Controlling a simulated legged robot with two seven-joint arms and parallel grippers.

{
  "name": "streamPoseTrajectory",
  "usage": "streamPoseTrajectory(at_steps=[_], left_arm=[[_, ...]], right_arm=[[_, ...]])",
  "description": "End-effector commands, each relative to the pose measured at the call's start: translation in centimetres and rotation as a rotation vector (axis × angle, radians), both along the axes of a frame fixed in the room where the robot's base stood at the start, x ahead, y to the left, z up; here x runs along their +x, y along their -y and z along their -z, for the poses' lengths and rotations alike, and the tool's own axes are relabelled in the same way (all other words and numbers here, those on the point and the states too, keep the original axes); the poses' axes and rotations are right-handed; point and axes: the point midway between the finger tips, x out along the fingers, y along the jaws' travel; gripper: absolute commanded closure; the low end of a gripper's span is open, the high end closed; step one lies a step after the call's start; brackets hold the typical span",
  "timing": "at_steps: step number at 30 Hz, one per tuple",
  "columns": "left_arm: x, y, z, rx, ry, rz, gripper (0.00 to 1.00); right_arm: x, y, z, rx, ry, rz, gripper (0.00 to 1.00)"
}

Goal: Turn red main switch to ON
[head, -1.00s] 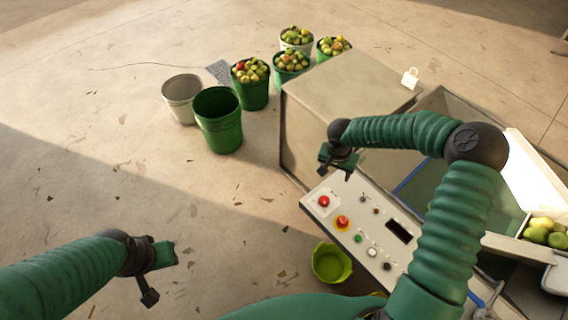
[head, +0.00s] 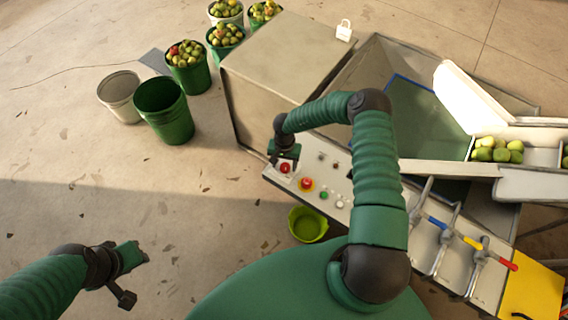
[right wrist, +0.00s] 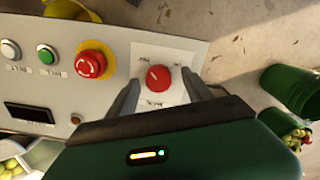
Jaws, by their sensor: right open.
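The red main switch (head: 285,168) is a round red knob at the left end of the grey control panel (head: 335,176). In the right wrist view the red switch (right wrist: 159,78) sits on a white plate with small printed labels, too small to read. My right gripper (head: 284,155) is right over it. In the right wrist view its two fingers (right wrist: 160,88) are open, one on each side of the knob, and seem apart from it. My left gripper (head: 135,272) hangs over the floor at lower left; its jaw state is unclear.
A red emergency button on yellow (right wrist: 91,64) sits beside the switch, followed by a green button (right wrist: 47,54) and a white one (right wrist: 10,50). A beige cabinet (head: 270,70) stands behind the panel. A lime bucket (head: 308,224) is on the floor below.

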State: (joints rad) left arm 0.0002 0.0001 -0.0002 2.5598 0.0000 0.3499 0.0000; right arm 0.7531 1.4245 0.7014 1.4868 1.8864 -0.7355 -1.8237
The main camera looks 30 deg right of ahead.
Motion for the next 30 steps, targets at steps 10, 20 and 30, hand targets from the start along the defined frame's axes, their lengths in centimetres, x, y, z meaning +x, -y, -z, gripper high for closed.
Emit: streamPoseTrajectory(at_steps=[10, 20, 30], left_arm=[[-0.01, 0.02, -0.04, 0.0, 0.0, 0.001, 0.68], [-0.01, 0.01, -0.05, 0.0, 0.0, 0.0, 0.68], [-0.01, 0.02, -0.08, 0.0, 0.0, 0.001, 0.68]], right_arm=[[0.1, -0.07, 0.66, -0.001, -0.001, -0.001, 0.43], [0.09, -0.09, 0.58, 0.001, 0.001, -0.001, 0.87], [0.11, -0.08, 0.58, 0.001, 0.001, 0.013, 1.0]])
